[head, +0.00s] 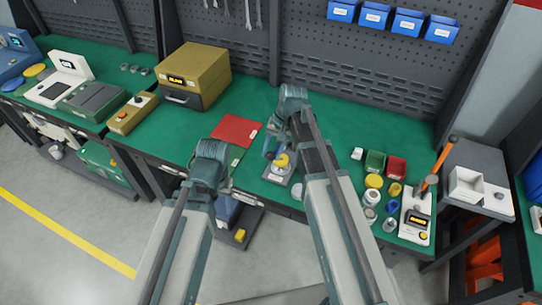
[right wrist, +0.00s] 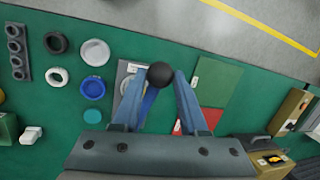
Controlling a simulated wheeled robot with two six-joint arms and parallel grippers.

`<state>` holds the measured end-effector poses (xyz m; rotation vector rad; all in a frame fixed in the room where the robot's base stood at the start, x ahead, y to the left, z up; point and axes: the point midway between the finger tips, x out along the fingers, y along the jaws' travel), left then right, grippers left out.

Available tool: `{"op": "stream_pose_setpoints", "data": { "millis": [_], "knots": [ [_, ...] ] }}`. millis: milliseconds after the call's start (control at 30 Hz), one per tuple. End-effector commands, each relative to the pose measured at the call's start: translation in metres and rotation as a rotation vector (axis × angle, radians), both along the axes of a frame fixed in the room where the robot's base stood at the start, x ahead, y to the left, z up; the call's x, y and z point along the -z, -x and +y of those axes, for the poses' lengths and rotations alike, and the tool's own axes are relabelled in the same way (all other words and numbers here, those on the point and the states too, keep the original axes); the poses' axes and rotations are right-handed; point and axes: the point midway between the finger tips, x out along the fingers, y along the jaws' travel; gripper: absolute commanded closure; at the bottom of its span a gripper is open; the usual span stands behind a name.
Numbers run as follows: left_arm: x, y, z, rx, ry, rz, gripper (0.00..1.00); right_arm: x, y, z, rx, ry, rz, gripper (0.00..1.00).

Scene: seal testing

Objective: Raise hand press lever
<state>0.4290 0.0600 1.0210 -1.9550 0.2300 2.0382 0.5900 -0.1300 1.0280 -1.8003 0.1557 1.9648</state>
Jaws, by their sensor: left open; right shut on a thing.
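The hand press (head: 278,177) stands near the bench's front edge in the head view, a grey base with blue and yellow parts, partly hidden by my right arm. In the right wrist view the black ball knob of its lever (right wrist: 160,74) sits between the two fingertips of my right gripper (right wrist: 161,83), which is shut on it. In the head view my right gripper (head: 270,143) is small and partly hidden at the press. My left gripper (head: 225,184) is open, low at the bench's front edge, with its fingers barely visible. The lever's exact angle cannot be told.
A red panel (head: 236,130) lies left of the press. A yellow-brown machine (head: 195,75) stands further left. To the right are a green bin (head: 375,162), a red bin (head: 396,167), several rings and an orange-handled device (head: 416,222). Green bench top behind the press is clear.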

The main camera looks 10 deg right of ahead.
Motion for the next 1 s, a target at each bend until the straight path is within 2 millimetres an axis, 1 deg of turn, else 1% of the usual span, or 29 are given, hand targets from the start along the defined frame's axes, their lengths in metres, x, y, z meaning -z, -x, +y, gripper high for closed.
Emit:
{"op": "stream_pose_setpoints", "data": {
  "millis": [33,300,500,667,700,733,767,800,867,1000],
  "knots": [
    [-0.022,0.000,0.000,0.000,0.000,0.000,0.38,-0.022,-0.013,-0.008,0.007,0.008,-0.008,1.00],
    [-0.069,0.000,0.000,-0.008,0.002,0.000,0.38,-0.068,-0.052,-0.035,0.009,0.011,-0.010,1.00],
    [-0.094,0.000,0.000,-0.014,0.003,-0.001,0.38,-0.093,-0.086,-0.058,0.009,0.012,-0.009,1.00],
    [-0.108,0.000,0.000,-0.014,0.002,0.000,0.38,-0.108,-0.115,-0.079,0.009,0.012,-0.008,1.00],
    [-0.107,0.000,0.000,-0.014,0.002,0.000,0.38,-0.107,-0.117,-0.081,0.007,0.011,-0.007,1.00],
    [-0.104,0.000,0.000,-0.014,0.002,0.000,0.38,-0.104,-0.113,-0.078,0.006,0.010,-0.006,0.97],
    [-0.104,0.000,0.000,-0.014,0.002,0.000,0.38,-0.103,-0.111,-0.078,0.005,0.010,-0.007,0.92],
    [-0.104,0.000,0.000,-0.014,0.002,0.000,0.38,-0.103,-0.111,-0.077,0.004,0.010,-0.006,0.84],
    [-0.104,0.000,0.000,-0.014,0.002,0.000,0.38,-0.103,-0.110,-0.077,0.004,0.008,-0.005,0.74],
    [-0.104,0.000,0.000,-0.014,0.002,0.000,0.38,-0.104,-0.110,-0.076,0.003,0.007,-0.005,0.48]
  ]
}}
